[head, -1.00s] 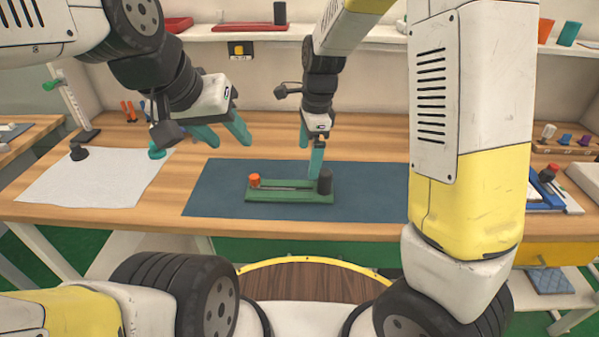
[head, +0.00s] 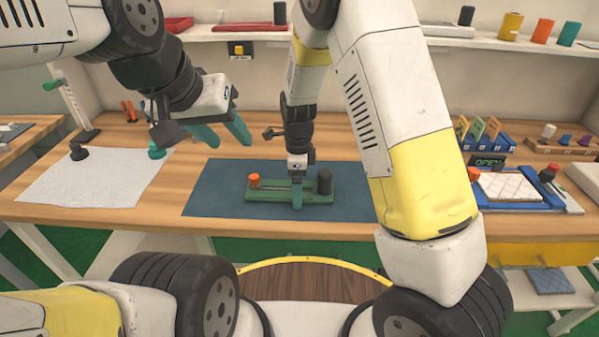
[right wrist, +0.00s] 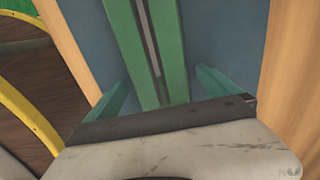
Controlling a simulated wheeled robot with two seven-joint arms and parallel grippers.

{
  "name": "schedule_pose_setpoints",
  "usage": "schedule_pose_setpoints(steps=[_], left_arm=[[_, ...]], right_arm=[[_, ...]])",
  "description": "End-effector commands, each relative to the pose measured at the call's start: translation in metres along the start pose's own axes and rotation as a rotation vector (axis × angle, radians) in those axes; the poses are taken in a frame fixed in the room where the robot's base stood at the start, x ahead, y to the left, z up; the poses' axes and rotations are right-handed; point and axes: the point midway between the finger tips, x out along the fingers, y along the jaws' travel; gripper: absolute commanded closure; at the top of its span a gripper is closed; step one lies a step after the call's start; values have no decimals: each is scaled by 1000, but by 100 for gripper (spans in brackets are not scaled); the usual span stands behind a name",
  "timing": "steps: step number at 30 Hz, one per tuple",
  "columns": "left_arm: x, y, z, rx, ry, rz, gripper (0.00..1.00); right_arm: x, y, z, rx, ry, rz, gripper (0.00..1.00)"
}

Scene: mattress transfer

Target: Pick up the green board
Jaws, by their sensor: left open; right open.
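The green board (head: 318,197) lies on the dark blue mat (head: 215,190) on the wooden table. It has an orange-red knob at its left end, a dark cylinder at its right end and a grey strip along its middle. My right gripper (head: 297,197) is low over the middle of the board. In the right wrist view, the green board (right wrist: 152,45) runs between the two teal fingers of my open right gripper (right wrist: 160,90), with a gap on each side. My left gripper (head: 222,135) is open and empty, above the table left of the board.
A white cloth (head: 90,180) with a dark knob lies at left. At right are a blue tray (head: 510,203) with a white quilted pad and a rack of coloured pieces (head: 483,134). A shelf (head: 250,34) runs along the back. My right arm hides part of the mat.

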Motion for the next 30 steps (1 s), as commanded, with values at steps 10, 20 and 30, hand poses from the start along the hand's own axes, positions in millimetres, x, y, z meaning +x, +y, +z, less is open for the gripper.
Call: schedule_pose_setpoints(steps=[10,20,30], left_arm=[[0,0,0,0,0,0,55],[0,0,0,0,0,0,55],[0,0,0,0,0,0,55]], right_arm=[[0,0,0,-1,0,0,31],[-1,0,0,-1,-1,-1,93],[-9,-1,1,-2,-2,-4,93]])
